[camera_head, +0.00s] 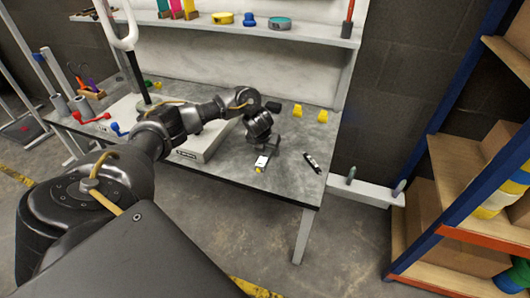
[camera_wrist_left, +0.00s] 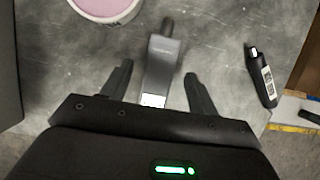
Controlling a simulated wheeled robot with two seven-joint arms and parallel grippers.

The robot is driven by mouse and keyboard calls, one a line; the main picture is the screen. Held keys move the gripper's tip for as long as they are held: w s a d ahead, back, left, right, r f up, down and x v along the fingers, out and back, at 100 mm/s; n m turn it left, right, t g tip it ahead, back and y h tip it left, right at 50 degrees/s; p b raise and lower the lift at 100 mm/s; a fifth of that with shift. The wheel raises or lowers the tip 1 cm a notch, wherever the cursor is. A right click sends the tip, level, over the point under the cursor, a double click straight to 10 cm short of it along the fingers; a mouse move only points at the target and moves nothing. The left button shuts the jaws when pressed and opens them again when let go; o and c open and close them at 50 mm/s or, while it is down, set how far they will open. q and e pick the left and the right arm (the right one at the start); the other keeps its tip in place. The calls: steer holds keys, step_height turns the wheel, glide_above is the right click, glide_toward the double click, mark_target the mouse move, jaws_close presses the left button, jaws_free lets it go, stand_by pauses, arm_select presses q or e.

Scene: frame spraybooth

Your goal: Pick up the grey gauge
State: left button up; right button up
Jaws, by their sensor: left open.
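The grey gauge (camera_wrist_left: 162,62) lies on the grey table in the left wrist view. It has a wide grey body, a darker narrow stem at its far end and a white patch at its near end. My left gripper (camera_wrist_left: 160,84) is open, with one finger on each side of the gauge and a visible gap on both sides. In the head view my left gripper (camera_head: 262,146) is low over the right part of the table, and the arm and hand hide much of what is beneath. My right gripper is not in view.
A black handheld item with a white label (camera_wrist_left: 262,76) lies to the right of the gauge. A pink-topped round tub (camera_wrist_left: 105,8) is at upper left. Yellow pieces (camera_head: 322,116) stand farther back on the table (camera_head: 230,168). A blue-framed shelf (camera_head: 440,130) stands to the right.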

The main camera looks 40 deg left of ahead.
arm_select(q)
steer(key=shift+x, duration=0.9)
steer(key=shift+f, duration=0.25)
steer(key=c, duration=1.1)
